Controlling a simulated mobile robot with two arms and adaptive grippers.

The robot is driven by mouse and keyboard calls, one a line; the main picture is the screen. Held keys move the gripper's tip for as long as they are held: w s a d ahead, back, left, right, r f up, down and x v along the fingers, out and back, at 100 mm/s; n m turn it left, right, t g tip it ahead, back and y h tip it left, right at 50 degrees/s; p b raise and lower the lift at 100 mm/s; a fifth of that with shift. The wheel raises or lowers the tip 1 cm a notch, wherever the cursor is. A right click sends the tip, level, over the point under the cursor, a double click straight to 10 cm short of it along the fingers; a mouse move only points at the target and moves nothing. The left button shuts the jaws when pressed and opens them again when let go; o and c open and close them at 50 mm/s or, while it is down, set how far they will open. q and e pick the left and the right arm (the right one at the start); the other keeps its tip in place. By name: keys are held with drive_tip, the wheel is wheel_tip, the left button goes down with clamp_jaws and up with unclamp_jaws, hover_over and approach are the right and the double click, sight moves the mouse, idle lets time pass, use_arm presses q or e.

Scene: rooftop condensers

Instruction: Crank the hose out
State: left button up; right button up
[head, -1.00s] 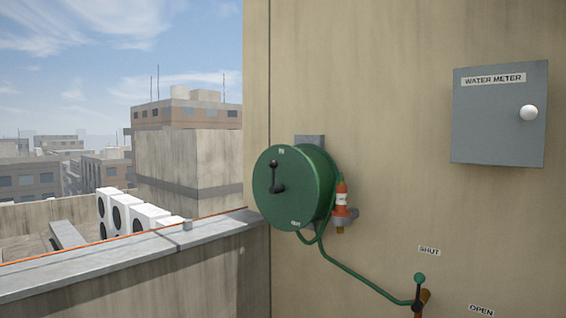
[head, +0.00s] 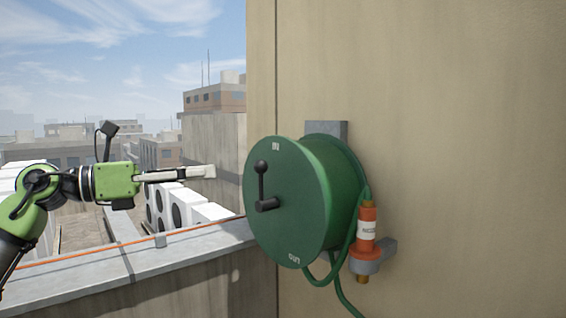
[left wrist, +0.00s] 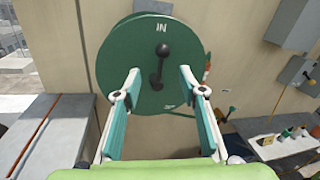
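The green hose reel (head: 300,232) is mounted on the tan wall, marked IN at its top and OUT at its bottom. Its black crank (head: 262,185) points up from the hub, with the knob at the top. In the left wrist view the reel (left wrist: 125,55) fills the upper middle, and the crank (left wrist: 158,68) shows between the fingers. My left gripper (head: 208,172) is left of the reel, level with the crank, apart from it. In the left wrist view its fingers (left wrist: 160,78) are spread and empty. My right gripper is in neither view.
An orange nozzle (head: 367,225) sits in a grey holder right of the reel, with green hose hanging below. The parapet (head: 130,262) runs along the left. A grey box (left wrist: 294,27) and a table (left wrist: 275,148) with small items are at the right.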

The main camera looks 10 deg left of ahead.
sight(254, 166)
use_arm(q)
drive_tip(key=p+x, duration=0.1)
drive_tip(key=x, duration=0.3)
drive_tip(key=p+x, duration=0.2)
drive_tip(key=x, duration=0.1)
drive_tip(key=r+p+x, duration=0.1)
drive_tip(key=x, duration=0.3)
drive_tip(key=shift+d+p, duration=0.3)
drive_tip(key=shift+d, duration=0.1)
drive_tip(key=shift+w+d+f, duration=0.1)
drive_tip(key=shift+w+d, duration=0.15)
drive_tip(key=shift+d, duration=0.05)
drive_tip(key=shift+w+d, duration=0.25)
drive_tip(key=shift+d, duration=0.05)
drive_tip(key=shift+f, duration=0.1)
clamp_jaws()
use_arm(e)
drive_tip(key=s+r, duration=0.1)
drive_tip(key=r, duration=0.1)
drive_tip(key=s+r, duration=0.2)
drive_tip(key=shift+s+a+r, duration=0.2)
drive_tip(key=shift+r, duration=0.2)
